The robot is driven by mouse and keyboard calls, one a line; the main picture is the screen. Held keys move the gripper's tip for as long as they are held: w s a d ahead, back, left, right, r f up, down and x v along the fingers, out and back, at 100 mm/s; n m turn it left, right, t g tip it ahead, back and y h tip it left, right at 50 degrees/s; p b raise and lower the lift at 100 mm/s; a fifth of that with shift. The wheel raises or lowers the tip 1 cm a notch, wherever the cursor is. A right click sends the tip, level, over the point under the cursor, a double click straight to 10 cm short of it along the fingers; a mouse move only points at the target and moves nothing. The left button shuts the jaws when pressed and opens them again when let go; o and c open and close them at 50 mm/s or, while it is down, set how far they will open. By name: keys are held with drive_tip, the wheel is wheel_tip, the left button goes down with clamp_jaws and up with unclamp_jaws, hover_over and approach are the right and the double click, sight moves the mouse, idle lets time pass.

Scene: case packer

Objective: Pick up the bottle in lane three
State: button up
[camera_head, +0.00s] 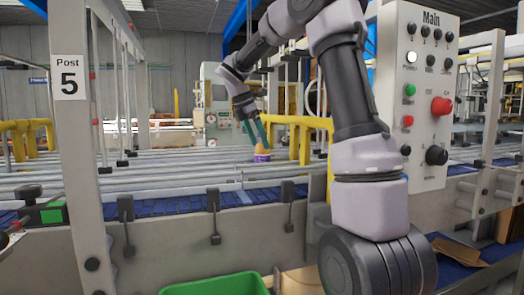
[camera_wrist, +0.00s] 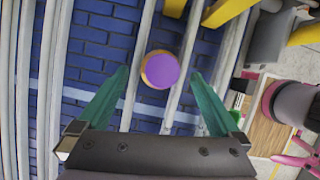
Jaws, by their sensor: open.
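The bottle shows in the wrist view (camera_wrist: 161,70) as a round purple top with an orange-yellow edge, standing between two pale rails over the blue belt. In the head view the bottle (camera_head: 262,157) is small, purple and orange, on the conveyor just below my gripper. My gripper (camera_head: 258,134) has two teal fingers spread apart, pointing down. In the wrist view the open fingers (camera_wrist: 160,74) lie to either side of the bottle, with visible gaps. How far the tips are above it I cannot tell. No lane number is visible.
Long metal guide rails (camera_head: 140,185) divide the blue conveyor belt (camera_head: 160,207) into lanes. A post marked 5 (camera_head: 69,120) stands at left. A control panel (camera_head: 412,110) stands at right, near my arm. A green crate (camera_head: 215,285) sits in front, below the conveyor. Yellow bars (camera_head: 300,122) stand behind the bottle.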

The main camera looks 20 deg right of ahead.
drive_tip(key=v, duration=0.6)
drive_tip(key=shift+a, duration=0.1)
